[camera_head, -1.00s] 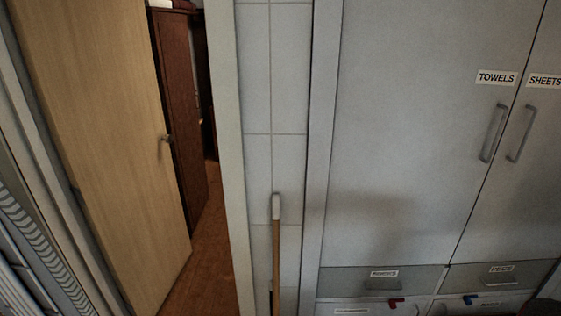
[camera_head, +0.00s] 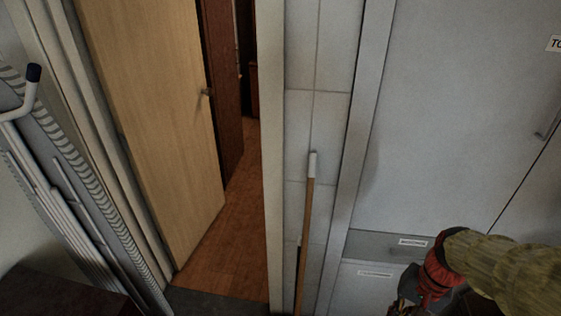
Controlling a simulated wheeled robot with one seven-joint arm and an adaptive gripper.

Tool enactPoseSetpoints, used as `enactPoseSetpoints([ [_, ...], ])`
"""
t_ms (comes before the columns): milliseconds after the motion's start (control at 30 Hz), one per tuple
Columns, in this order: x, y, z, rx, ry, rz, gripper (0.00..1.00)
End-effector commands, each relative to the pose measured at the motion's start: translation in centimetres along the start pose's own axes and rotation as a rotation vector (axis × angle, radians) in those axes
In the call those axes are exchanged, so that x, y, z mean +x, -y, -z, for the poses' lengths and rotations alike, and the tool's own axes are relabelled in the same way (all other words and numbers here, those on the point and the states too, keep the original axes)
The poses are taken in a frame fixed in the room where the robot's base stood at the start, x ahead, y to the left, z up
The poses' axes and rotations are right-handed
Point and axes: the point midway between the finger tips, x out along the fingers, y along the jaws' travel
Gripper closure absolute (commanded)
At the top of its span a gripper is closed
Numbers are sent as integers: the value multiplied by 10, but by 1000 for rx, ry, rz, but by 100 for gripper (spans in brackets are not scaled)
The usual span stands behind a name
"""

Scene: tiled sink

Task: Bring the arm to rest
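My arm comes in at the lower right, in an olive-yellow sleeve with a red cuff. My gripper (camera_head: 404,303) is the dark part past the cuff, partly cut off by the bottom edge of the view. It appears in front of the lower cabinet drawers. Its fingers are too dark and too cropped to tell whether they are open or shut. I see nothing held in it.
A wooden door (camera_head: 150,120) stands ajar left of the narrow tiled wall (camera_head: 310,120). A stick with a white tip (camera_head: 308,215) leans there. Grey cabinets (camera_head: 450,120) fill the right. White tubes (camera_head: 50,200) stand far left. The doorway floor (camera_head: 225,245) is clear.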

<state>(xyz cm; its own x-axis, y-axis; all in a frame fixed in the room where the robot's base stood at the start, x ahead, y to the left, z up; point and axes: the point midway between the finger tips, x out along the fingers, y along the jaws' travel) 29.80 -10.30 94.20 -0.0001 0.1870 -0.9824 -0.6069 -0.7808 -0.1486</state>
Motion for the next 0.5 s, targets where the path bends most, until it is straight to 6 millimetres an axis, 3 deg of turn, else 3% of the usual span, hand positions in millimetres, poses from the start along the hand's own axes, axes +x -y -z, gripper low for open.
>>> enactPoseSetpoints([
  [233,-70,32,-24,-360,-285,-113,100],
  [500,-132,87,-68,-612,-519,-44,100],
])
